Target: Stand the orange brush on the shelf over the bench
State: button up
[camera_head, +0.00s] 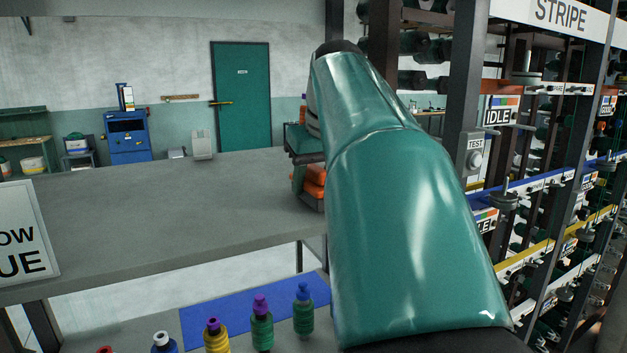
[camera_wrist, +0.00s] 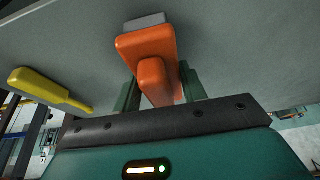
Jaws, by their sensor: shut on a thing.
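The orange brush (camera_wrist: 147,48) is between the two teal fingers of my gripper (camera_wrist: 158,90) in the wrist view. A pale grey block (camera_wrist: 147,20) shows at the brush's far end, close to a grey surface. In the head view the orange brush (camera_head: 314,184) is partly hidden behind my arm, with its dark lower end at or just above the right part of the grey shelf (camera_head: 170,210). I cannot tell whether it touches. My gripper (camera_head: 304,145) is above it, also partly hidden. The bench (camera_head: 150,335) is below the shelf.
A yellow tool (camera_wrist: 40,88) is left of the brush in the wrist view. Several thread spools (camera_head: 262,325) and a blue mat (camera_head: 240,305) are on the bench. A sign (camera_head: 22,235) stands at left. A thread rack (camera_head: 540,200) fills the right. The shelf's middle is clear.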

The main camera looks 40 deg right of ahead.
jog(key=shift+f, duration=0.25)
jog(key=o, duration=0.9)
jog(key=v, duration=1.2)
jog(key=shift+r, duration=0.15)
